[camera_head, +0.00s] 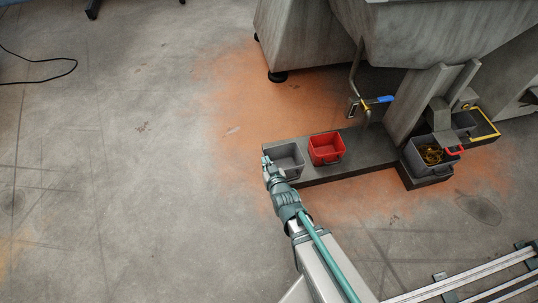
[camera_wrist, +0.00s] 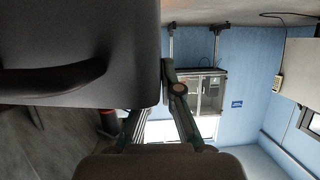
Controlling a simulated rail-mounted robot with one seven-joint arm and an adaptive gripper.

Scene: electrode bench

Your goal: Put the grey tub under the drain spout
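The grey tub (camera_head: 291,173) sits upright at the left end of a low dark platform in the head view and looks empty. My gripper (camera_head: 266,162) is at the tub's left side, very close to or touching its wall. In the wrist view a large dark grey surface with a curved handle, apparently the tub (camera_wrist: 80,35), fills the upper left, right by my gripper's fingers (camera_wrist: 165,105). Whether they are closed on it is not clear. The drain spout, a thin pipe (camera_head: 355,72) with a blue-handled valve (camera_head: 378,99), hangs from the machine, right of the grey tub.
A red tub (camera_head: 326,160) stands on the platform (camera_head: 350,172) just right of the grey tub, between it and the spout. Another grey tub (camera_head: 421,164) holding yellowish material stands further right by a machine leg. The floor (camera_head: 120,180) to the left is clear.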

